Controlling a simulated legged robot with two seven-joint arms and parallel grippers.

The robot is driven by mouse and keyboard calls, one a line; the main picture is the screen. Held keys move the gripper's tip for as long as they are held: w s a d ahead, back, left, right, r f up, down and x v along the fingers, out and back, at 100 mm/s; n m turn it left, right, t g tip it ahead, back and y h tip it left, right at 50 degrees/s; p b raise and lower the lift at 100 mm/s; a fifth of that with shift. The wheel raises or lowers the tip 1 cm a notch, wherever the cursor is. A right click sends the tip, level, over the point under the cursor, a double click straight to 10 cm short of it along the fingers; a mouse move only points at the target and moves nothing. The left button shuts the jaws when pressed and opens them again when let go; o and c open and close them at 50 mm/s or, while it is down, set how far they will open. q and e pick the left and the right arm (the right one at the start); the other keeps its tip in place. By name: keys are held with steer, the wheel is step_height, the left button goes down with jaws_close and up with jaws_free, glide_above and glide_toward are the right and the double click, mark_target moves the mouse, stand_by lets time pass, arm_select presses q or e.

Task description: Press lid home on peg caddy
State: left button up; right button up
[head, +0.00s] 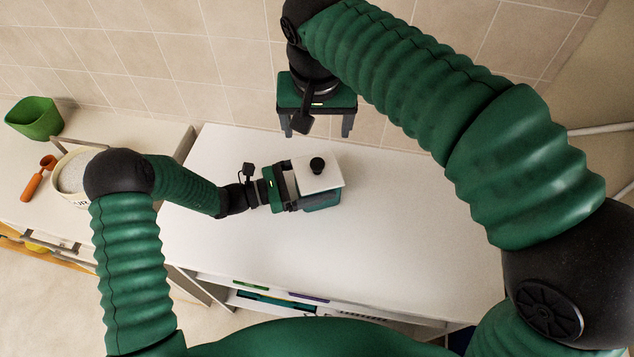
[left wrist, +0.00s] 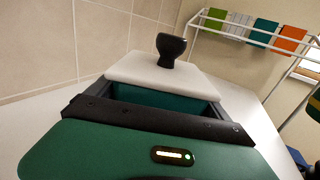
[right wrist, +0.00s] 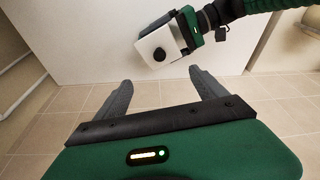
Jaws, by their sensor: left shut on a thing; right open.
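The peg caddy (head: 322,202) is a teal box on the white counter top in the head view; its teal wall (left wrist: 150,97) shows in the left wrist view. The white lid (head: 318,176) with a black knob (head: 317,164) lies over the caddy. The lid (left wrist: 150,73) also shows in the left wrist view; I cannot tell whether it is fully seated. My left gripper (head: 292,189) is shut on the caddy from its left side. My right gripper (head: 318,122) is open and empty, held behind the caddy near the wall, with both fingers apart in the right wrist view (right wrist: 162,90).
The white counter (head: 420,230) is clear around the caddy. At the left are a green container (head: 34,118), an orange-handled tool (head: 38,180) and a round pale canister (head: 72,178). A tiled wall (head: 180,50) rises behind.

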steer(key=v, duration=1.1)
steer(key=shift+a+f, duration=0.1)
arm_select(q)
steer(key=o, duration=1.8)
steer(key=b+v, duration=0.2)
steer(key=v, duration=1.5)
steer(key=shift+f, duration=0.1)
arm_select(e)
steer(key=shift+f, duration=0.95)
